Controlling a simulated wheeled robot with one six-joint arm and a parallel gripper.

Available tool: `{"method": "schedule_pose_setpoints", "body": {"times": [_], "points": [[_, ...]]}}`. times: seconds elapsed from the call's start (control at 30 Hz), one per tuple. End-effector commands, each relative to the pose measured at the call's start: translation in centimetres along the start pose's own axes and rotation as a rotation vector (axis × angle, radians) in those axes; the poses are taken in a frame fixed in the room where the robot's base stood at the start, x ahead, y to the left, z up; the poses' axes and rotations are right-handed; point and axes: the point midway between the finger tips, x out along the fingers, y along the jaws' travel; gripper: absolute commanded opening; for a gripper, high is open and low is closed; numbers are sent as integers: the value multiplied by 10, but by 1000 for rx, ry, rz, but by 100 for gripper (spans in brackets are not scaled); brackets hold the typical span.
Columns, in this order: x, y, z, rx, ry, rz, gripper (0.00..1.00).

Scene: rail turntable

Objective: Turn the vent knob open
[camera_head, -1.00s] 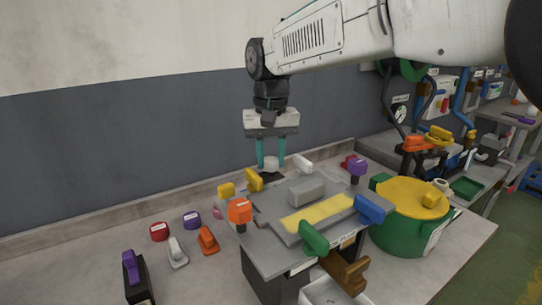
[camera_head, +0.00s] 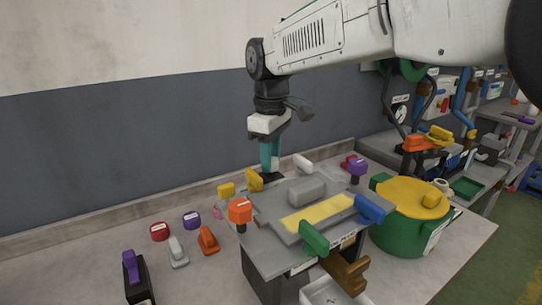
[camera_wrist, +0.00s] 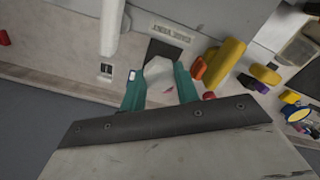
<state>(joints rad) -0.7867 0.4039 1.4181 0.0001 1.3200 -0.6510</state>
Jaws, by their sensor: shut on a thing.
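My gripper (camera_head: 270,155) points down behind the grey block on the bench, its teal fingers seen nearly edge-on in the head view. In the wrist view my gripper (camera_wrist: 162,88) is shut on a white knob (camera_wrist: 160,72), with one teal finger on each side. A small red mark shows on the knob. A dark square plate lies beside the knob, and a printed label (camera_wrist: 171,34) is near it, too blurred to read. In the head view the fingers hide most of the knob.
The grey block (camera_head: 265,227) carries yellow, orange, blue and green handles close in front of my gripper. A green pot with a yellow lid (camera_head: 412,192) stands to the right. Several loose knobs lie at the left. A wall rises behind.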

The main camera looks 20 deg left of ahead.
Motion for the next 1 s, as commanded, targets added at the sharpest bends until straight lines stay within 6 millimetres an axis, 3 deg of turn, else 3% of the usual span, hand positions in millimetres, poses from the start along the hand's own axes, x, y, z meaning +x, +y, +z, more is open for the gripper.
{"method": "schedule_pose_setpoints", "body": {"times": [0.5, 1.0], "points": [[-1, 1, 0, -324, 2, 2, 8], [-1, 1, 0, -379, 2, 3, 8]]}}
